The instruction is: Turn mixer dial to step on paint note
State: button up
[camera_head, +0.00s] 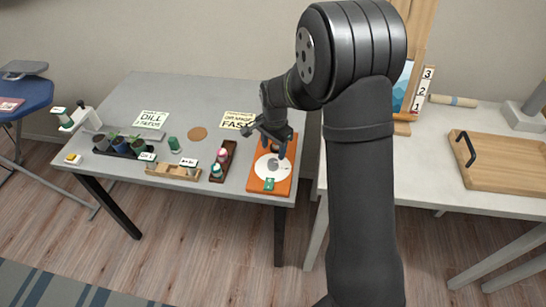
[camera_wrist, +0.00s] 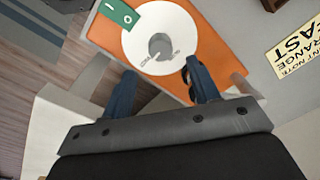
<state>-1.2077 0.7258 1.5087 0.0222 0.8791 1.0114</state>
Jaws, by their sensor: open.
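The mixer is an orange board (camera_head: 257,186) at the right end of the grey table. It carries a white disc (camera_wrist: 180,20) with a grey dial knob (camera_wrist: 162,46) at its middle. Small marks show on the disc beside the knob, too small to read. A green tag (camera_wrist: 118,14) with a white mark sits at the disc's edge. My gripper (camera_wrist: 160,85) is open and empty, above the board's edge and apart from the knob. The paint note (camera_head: 238,121) lies flat behind the mixer; in the wrist view the note (camera_wrist: 297,48) shows "ORANGE" and "FAST".
A dark tray with bottles (camera_head: 222,161) stands left of the mixer. A wooden rack (camera_head: 173,172), potted plants (camera_head: 120,144) and a "DILL" note (camera_head: 150,120) lie farther left. A white table with a wooden tray (camera_head: 500,178) stands at right.

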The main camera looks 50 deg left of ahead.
aim_at(273, 162)
notch_tip(273, 162, up, 10)
jog(key=shift+d+r, duration=0.15)
dwell(0.4)
jog(key=f, duration=1.7)
jog(key=shift+a+f, duration=0.25)
jog(key=shift+a, duration=0.05)
jog(key=shift+r, duration=0.15)
jog(key=shift+f, duration=0.2)
jog(key=n, duration=0.3)
jog(key=shift+n, duration=0.3)
jog(key=n, duration=0.4)
jog(key=shift+n, duration=0.3)
jog(key=n, duration=0.3)
jog(key=shift+r+n, duration=0.1)
jog(key=shift+n, duration=0.3)
jog(key=shift+w+n, duration=0.1)
jog(key=shift+n, duration=1.8)
